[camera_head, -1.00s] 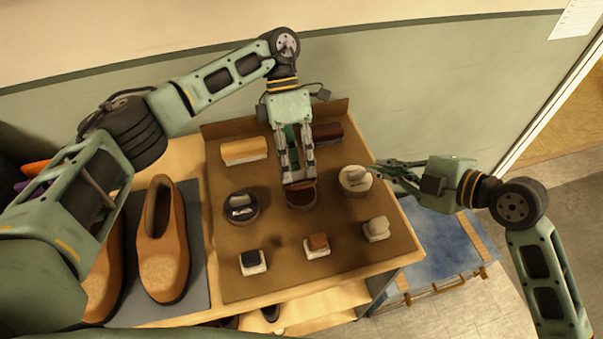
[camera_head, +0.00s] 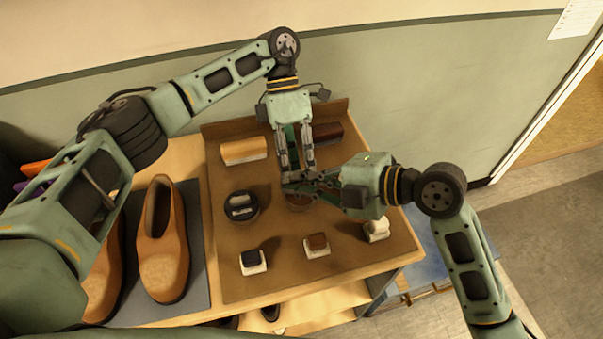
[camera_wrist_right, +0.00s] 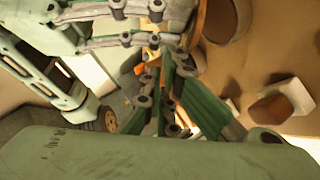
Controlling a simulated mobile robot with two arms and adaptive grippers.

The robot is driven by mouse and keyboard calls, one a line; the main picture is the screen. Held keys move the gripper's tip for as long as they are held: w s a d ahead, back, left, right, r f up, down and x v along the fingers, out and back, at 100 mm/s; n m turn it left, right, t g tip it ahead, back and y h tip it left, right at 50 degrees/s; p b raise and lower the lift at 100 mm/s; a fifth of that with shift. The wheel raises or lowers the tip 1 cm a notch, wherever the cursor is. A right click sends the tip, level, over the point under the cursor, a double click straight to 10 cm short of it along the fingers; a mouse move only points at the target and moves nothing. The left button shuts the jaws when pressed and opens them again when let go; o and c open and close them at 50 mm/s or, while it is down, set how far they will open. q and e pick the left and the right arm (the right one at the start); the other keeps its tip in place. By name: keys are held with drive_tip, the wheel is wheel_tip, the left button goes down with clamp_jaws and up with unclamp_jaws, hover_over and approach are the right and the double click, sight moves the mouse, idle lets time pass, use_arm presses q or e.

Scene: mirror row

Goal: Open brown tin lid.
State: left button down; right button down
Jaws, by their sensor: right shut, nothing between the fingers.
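The brown tray (camera_head: 235,285) holds a dark tin (camera_head: 241,207) and several brushes, including a brown one (camera_head: 317,242) in front and a tan one (camera_head: 243,151) behind. Brown shoes (camera_head: 163,250) stand at left. The tray's front strip is clear.

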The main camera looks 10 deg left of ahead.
sight(302, 184)
drive_tip(key=shift+w+a+f, duration=0.2)
drive_tip(key=shift+w+f, duration=0.25)
drive_tip(key=shift+w, duration=0.1)
drive_tip(key=shift+w+a+f, duration=0.15)
drive_tip(key=shift+w+f, duration=0.25)
drive_tip(key=shift+w, duration=0.1)
drive_tip(key=shift+w+a, duration=0.1)
drive_tip(key=shift+w, duration=0.25)
use_arm(q)
drive_tip(key=shift+s+d+r, duration=0.1)
use_arm(e)
drive_tip(key=shift+w, duration=0.2)
drive_tip(key=shift+f, duration=0.1)
